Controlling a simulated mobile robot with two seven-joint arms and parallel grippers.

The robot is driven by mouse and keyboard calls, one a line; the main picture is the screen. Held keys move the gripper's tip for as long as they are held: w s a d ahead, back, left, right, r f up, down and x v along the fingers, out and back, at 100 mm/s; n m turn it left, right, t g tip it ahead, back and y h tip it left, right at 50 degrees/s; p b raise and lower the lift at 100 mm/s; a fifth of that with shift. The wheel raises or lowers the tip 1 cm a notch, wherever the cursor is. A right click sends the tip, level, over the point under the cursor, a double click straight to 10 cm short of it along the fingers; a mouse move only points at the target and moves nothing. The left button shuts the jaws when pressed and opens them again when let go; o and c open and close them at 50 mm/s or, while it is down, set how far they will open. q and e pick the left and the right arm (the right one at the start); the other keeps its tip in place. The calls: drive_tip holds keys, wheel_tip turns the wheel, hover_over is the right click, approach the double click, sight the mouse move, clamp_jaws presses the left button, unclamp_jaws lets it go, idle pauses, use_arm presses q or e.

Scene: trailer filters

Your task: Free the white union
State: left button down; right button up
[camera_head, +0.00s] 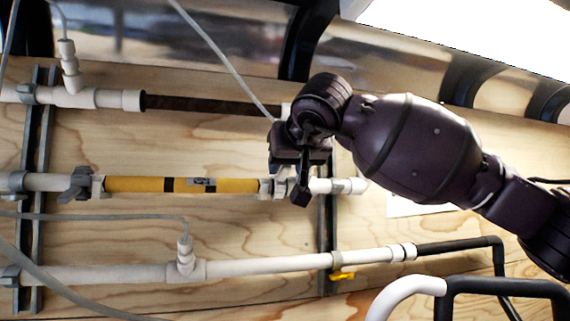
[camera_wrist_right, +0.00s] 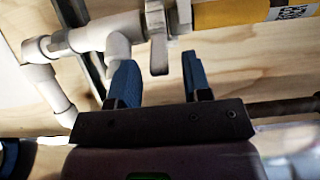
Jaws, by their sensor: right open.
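The yellow filter (camera_head: 225,186) lies level in the middle pipe run. A white union-like fitting (camera_head: 265,187) joins its right end, partly hidden by my right gripper (camera_head: 302,178). In the right wrist view, pale fittings (camera_wrist_right: 180,16) adjoin the yellow filter (camera_wrist_right: 240,12), with a grey valve handle (camera_wrist_right: 157,45) beside them. My right gripper (camera_wrist_right: 160,80) is open, its two blue fingers apart. The handle shows between the fingertips in the picture; I cannot tell whether they touch it. Another whitish fitting (camera_head: 98,186) is at the filter's left end. My left gripper is not in view.
A white upper pipe (camera_head: 115,98) and a long lower pipe (camera_head: 250,266) run above and below the filter. Black vertical rails (camera_head: 325,235) hold the pipes to the plywood wall (camera_head: 160,135). Thin grey hoses (camera_head: 215,45) cross in front. A yellow valve handle (camera_head: 342,275) sits low.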

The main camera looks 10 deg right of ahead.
drive_tip(key=shift+x, duration=1)
clamp_jaws()
